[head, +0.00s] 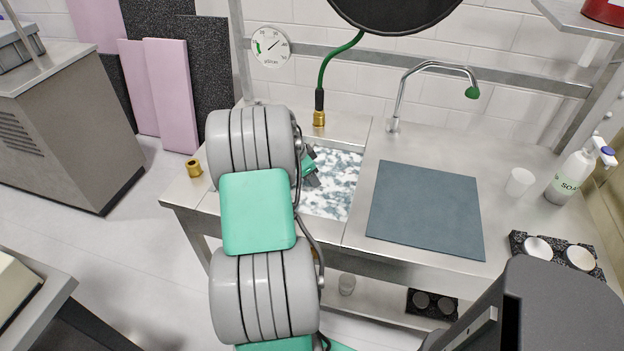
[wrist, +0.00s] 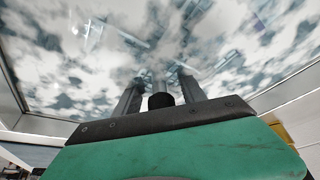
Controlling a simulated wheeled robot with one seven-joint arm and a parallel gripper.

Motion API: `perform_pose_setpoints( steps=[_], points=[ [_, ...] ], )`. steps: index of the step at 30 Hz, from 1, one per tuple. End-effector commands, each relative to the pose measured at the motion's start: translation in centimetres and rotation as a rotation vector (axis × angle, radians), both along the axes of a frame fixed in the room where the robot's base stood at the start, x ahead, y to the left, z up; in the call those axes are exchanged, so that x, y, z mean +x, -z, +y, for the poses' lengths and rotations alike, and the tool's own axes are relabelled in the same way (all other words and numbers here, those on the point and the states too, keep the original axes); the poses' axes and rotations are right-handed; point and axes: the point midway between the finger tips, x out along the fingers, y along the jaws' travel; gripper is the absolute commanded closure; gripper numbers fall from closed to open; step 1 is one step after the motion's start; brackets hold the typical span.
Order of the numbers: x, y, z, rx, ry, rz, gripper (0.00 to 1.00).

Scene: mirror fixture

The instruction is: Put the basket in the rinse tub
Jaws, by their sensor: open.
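The rinse tub (head: 338,190) is set into the steel counter and holds white and blue-grey foamy water. My gripper (head: 312,170) is over the left part of the tub, largely hidden behind my arm in the head view. In the wrist view my gripper (wrist: 160,78) has its two dark fingers apart, pointing at the mottled water surface (wrist: 225,45). Nothing clear shows between the fingers. Thin pale lines (wrist: 120,35) show against the water; I cannot tell whether they are part of a basket. I make out no basket for certain in either view.
A blue-grey mat (head: 425,210) lies right of the tub, with a white cup (head: 519,182) and soap bottle (head: 575,172) beyond. A tap (head: 393,110) and green hose (head: 325,75) rise behind. A brass fitting (head: 194,168) stands left. A dark disc (head: 395,12) hangs above.

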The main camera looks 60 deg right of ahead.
Motion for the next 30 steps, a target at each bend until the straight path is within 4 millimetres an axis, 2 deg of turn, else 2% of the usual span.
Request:
perform_pose_setpoints(
  steps=[5, 12, 16, 21, 30],
  points=[
    [0.6, -2.3, 0.6, -0.004, -0.003, -0.002, 0.52],
    [2.0, -8.1, 2.5, -0.003, -0.002, -0.002, 0.52],
    [2.5, -10.3, 3.3, -0.002, -0.001, -0.001, 0.52],
    [2.7, -11.4, 3.7, 0.000, -0.001, 0.000, 0.52],
    [2.7, -11.4, 3.7, 0.000, 0.000, 0.000, 0.52]
  ],
)
